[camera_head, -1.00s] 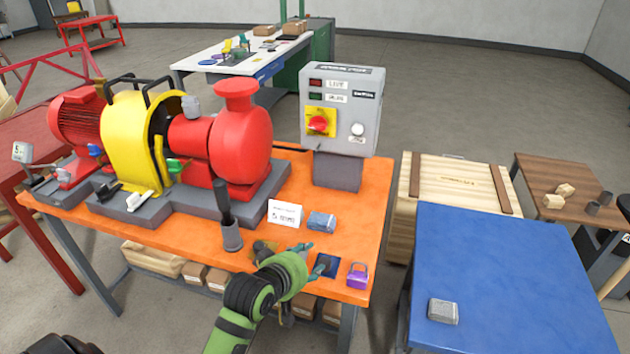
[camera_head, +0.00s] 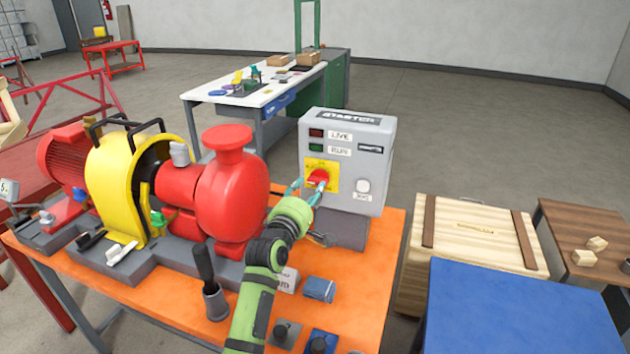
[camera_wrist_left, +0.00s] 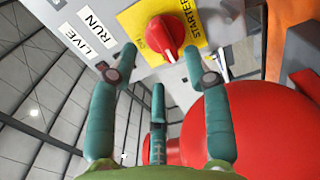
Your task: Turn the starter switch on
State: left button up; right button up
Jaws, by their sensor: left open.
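The grey starter box (camera_head: 345,195) stands at the back right of the orange bench. My right gripper is not in view.
The red pump (camera_head: 235,195) with its yellow guard (camera_head: 112,195) stands left of my arm. A black-handled tool in a grey holder (camera_head: 215,304) and a blue-grey block (camera_head: 319,289) are near the arm. A wooden crate (camera_head: 475,245) and a blue table (camera_head: 520,310) stand at right.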

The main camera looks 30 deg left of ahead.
aim_at(316, 182)
pick_arm(q)
jog(key=x, duration=0.2)
jog(key=shift+w, duration=0.3)
jog(key=shift+w+a+f+p, duration=0.1)
jog(key=shift+w+a+p, duration=0.15)
jog(key=shift+w, duration=0.45)
jog(key=c, duration=0.9)
grip_shut()
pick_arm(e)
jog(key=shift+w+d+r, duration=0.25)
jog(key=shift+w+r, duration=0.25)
